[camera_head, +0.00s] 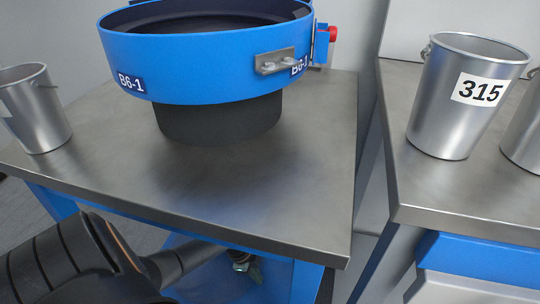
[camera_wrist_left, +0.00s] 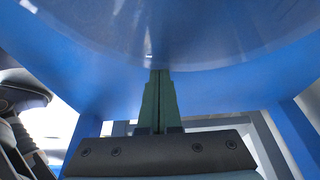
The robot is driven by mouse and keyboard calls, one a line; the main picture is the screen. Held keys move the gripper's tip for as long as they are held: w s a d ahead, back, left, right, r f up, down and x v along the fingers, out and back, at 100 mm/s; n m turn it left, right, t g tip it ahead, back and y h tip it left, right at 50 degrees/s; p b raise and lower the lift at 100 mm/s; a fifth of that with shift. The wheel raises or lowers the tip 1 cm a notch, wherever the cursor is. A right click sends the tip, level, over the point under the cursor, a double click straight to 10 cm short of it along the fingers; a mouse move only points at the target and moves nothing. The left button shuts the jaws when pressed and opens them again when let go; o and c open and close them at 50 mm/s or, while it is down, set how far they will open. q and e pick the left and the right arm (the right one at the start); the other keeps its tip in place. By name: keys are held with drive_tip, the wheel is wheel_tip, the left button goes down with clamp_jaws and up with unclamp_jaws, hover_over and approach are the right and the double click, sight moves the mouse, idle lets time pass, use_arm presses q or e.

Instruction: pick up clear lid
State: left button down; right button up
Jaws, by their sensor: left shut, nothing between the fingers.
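My left gripper (camera_head: 250,268) is partly visible below the front edge of the left table in the head view, with my dark arm coming in from the left. In the left wrist view its two greenish fingers (camera_wrist_left: 158,78) are pressed together with nothing between them. My right gripper is not in view.
A blue-rimmed sorter bowl (camera_head: 205,65) labelled B6-1 stands on the left metal table (camera_head: 290,190). A metal bucket (camera_head: 38,110) stands at its left. A bucket marked 315 (camera_head: 435,105) stands on the right table (camera_head: 425,190). A narrow gap separates the tables.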

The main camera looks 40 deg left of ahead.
sight(225, 270)
use_arm(q)
drive_tip(key=s+a, duration=0.2)
drive_tip(key=a, duration=0.1)
drive_tip(key=s+a, duration=0.1)
drive_tip(key=a, duration=0.2)
drive_tip(key=s+a, duration=0.2)
drive_tip(key=a, duration=0.2)
drive_tip(key=shift+s+a+b, duration=0.1)
drive_tip(key=shift+s+b, duration=0.25)
